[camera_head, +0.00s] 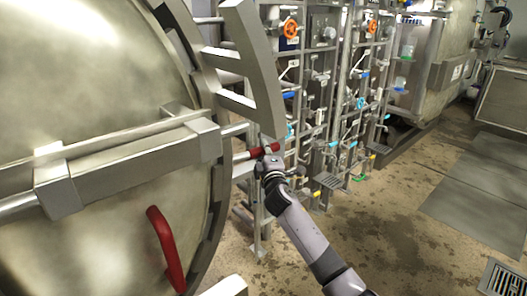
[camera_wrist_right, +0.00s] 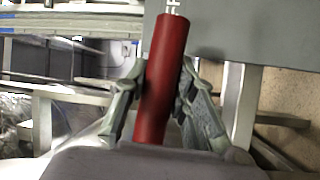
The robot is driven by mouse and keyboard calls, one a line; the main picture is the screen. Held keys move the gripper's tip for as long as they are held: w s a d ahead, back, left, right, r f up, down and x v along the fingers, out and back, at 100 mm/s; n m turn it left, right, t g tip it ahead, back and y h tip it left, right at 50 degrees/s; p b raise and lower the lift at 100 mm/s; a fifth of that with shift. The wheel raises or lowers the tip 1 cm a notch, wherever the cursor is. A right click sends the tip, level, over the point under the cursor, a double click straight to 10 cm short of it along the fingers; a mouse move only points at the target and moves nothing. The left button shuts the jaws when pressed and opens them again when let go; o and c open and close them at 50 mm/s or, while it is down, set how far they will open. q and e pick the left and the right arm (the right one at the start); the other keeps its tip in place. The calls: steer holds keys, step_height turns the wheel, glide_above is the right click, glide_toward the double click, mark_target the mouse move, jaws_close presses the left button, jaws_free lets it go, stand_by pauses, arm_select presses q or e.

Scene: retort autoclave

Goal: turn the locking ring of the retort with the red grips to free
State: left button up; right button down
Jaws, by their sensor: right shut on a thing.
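The retort door (camera_head: 90,90) is a large round steel dome at the left of the head view. The grip's lower end is hidden by the gripper. My left gripper is not in view.
A curved red handle (camera_head: 166,250) sits on the door's front, below a steel crossbar (camera_head: 130,165). Pipe racks with valves (camera_head: 320,80) stand behind the ring. A second retort (camera_head: 455,50) is farther back.

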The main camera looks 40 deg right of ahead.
steer(key=c, duration=1.3)
jaws_free()
steer(key=shift+d+r, duration=0.25)
steer(key=shift+r, duration=0.8)
steer(key=shift+c, duration=0.2)
steer(key=shift+f, duration=0.1)
steer(key=shift+a+f, duration=0.15)
steer(key=shift+f, duration=0.1)
steer(key=v, duration=1.2)
steer(key=shift+f, duration=0.2)
